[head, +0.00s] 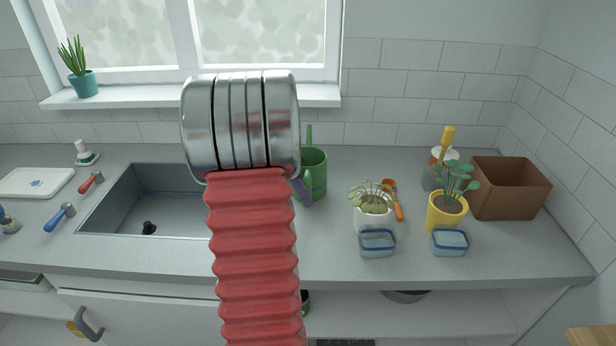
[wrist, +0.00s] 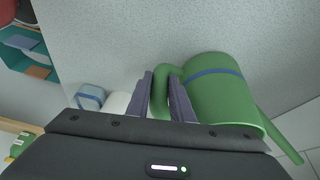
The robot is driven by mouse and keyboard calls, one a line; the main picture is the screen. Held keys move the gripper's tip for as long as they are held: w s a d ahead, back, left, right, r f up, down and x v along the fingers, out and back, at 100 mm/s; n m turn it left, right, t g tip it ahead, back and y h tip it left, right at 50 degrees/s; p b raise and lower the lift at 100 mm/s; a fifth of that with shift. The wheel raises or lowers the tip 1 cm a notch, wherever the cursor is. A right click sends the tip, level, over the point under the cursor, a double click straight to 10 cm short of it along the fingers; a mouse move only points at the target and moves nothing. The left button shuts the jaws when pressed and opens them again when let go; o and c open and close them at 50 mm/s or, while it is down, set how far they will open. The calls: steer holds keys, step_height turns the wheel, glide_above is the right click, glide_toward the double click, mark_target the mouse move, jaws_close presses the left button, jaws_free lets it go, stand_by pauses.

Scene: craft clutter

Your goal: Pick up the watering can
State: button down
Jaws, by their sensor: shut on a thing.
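The green watering can (head: 319,178) stands upright at the back of the counter in the head view, right of the sink and partly hidden behind my arm. In the wrist view the watering can (wrist: 215,100) fills the right side, with a blue band around its body and a long spout at lower right. My gripper (wrist: 161,82) has its two purple fingers either side of the can's looped green handle and is shut on it. I cannot tell whether the can's base touches the counter.
Right of the can are a white potted plant (head: 372,216), an orange-handled tool (head: 396,205), two glass containers (head: 377,243) (head: 450,243), a yellow potted plant (head: 447,212) and a brown box (head: 508,190). The sink (head: 165,210) lies left. The tiled wall (head: 420,90) is behind.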

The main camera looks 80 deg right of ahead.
steer(key=shift+r, duration=0.25)
stand_by(0.6)
step_height(320, 180, up, 18)
steer(key=shift+f, duration=0.2)
stand_by(1.3)
stand_by(1.0)
